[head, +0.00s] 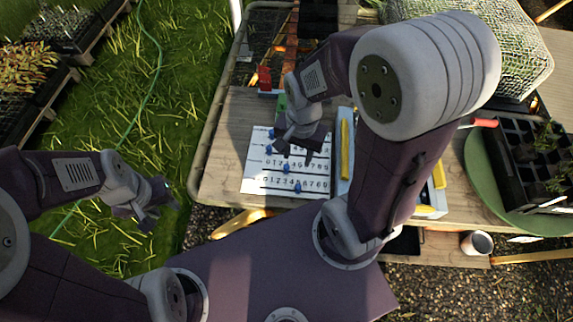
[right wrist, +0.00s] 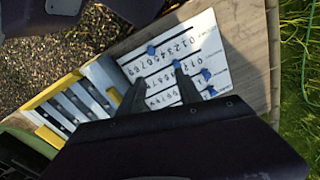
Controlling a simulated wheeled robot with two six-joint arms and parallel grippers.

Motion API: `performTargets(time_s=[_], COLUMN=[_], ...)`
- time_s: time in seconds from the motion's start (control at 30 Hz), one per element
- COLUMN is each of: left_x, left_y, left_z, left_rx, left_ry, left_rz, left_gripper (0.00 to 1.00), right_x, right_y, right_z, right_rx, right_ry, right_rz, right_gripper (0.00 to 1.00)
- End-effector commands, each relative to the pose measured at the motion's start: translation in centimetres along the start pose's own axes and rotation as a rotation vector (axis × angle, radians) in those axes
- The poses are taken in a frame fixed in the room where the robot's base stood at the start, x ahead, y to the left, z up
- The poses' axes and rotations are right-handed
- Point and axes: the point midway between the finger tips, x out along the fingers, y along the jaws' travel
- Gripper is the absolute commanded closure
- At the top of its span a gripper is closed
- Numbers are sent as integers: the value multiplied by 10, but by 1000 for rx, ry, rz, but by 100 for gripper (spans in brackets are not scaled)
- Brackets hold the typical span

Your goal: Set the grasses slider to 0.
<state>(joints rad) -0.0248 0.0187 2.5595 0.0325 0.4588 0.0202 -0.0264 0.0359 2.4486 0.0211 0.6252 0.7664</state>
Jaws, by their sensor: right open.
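A white board (head: 256,184) with several printed rows of digits lies on the wooden table, and it also shows in the right wrist view (right wrist: 139,62). Blue slider knobs (head: 297,186) sit at different places along the rows. The row names are too small to read, so I cannot tell which row is grasses. My right gripper (head: 298,158) is open above the board and hides part of the rows. In the right wrist view its two fingers (right wrist: 160,88) are apart, with nothing seen between them. My left gripper (head: 160,215) appears open and empty, off the table at the left.
A blue and white tray with yellow bars (head: 345,148) stands right of the board. A red item (head: 264,78) is behind it. A green round mat (head: 484,170) bears a black seedling tray (head: 525,165). A cup (head: 477,243) stands at the lower right. Grass lies left of the table.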

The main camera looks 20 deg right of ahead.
Motion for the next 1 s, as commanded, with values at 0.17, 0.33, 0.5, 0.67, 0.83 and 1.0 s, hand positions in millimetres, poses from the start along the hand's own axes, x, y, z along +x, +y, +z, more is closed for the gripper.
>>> performTargets(time_s=[0.17,0.33,0.5,0.67,0.83,1.0], left_x=[62,81,78,87,98,103], left_y=[-1,-2,-2,-2,-2,-2], left_z=[7,9,8,9,10,11], left_rx=[0,0,0,0,0,0], left_ry=[-1,-1,0,0,-1,-1], left_rz=[0,0,0,0,0,0], left_gripper=[64,64,64,64,64,64], right_x=[41,61,60,87,124,144], right_y=[-30,-43,-43,-41,-40,-40], right_z=[-27,-36,-35,-34,-33,-33], right_rx=[533,536,533,533,532,532], right_ry=[-7,-5,-6,-8,-8,-6], right_rz=[32,35,35,39,39,36], right_gripper=[59,59,59,59,59,59])
